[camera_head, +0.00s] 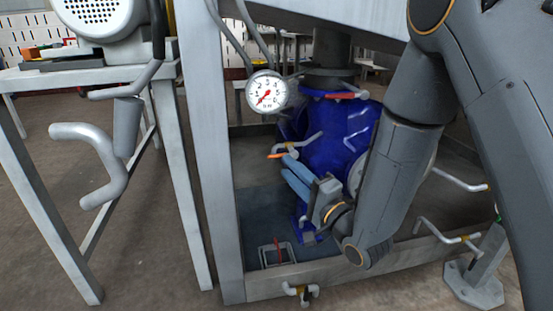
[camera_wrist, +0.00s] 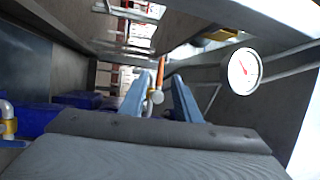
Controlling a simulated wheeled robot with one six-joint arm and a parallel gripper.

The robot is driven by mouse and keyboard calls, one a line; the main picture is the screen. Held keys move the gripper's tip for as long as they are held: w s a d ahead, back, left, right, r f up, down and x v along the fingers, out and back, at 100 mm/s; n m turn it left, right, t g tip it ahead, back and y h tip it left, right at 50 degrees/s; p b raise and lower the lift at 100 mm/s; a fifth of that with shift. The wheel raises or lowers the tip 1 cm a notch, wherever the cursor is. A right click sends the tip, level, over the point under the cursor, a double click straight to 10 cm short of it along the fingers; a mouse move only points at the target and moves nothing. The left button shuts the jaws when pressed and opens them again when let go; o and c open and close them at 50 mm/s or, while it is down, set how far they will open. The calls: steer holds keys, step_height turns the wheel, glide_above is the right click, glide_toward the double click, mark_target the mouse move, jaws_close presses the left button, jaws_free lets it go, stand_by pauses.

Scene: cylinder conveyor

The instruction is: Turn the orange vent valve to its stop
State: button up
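The orange vent valve (camera_head: 277,156) shows in the head view as a small orange handle on a grey pipe, left of the blue vessel (camera_head: 345,135). In the wrist view the orange handle (camera_wrist: 160,72) stands roughly upright, with a pale round end (camera_wrist: 157,97) below it. My gripper (camera_head: 286,166) is close to the valve, its two blue-grey fingers pointing at it. In the wrist view the fingers (camera_wrist: 161,80) are spread apart, with the handle appearing in the gap between them. Whether a finger touches the handle cannot be told.
A round white gauge (camera_head: 267,92) hangs above the valve and shows at the right of the wrist view (camera_wrist: 244,69). A red handle (camera_head: 340,96) sits on the vessel top. A grey frame post (camera_head: 215,150) stands left. A yellow-banded valve (camera_head: 301,292) is at the lower beam.

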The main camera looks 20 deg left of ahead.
mark_target(276, 156)
steer(key=b+x, duration=0.2)
steer(key=x, duration=0.5)
steer(key=shift+b, duration=0.3)
steer(key=shift+c, duration=0.2)
jaws_close()
steer(key=shift+s, duration=0.1)
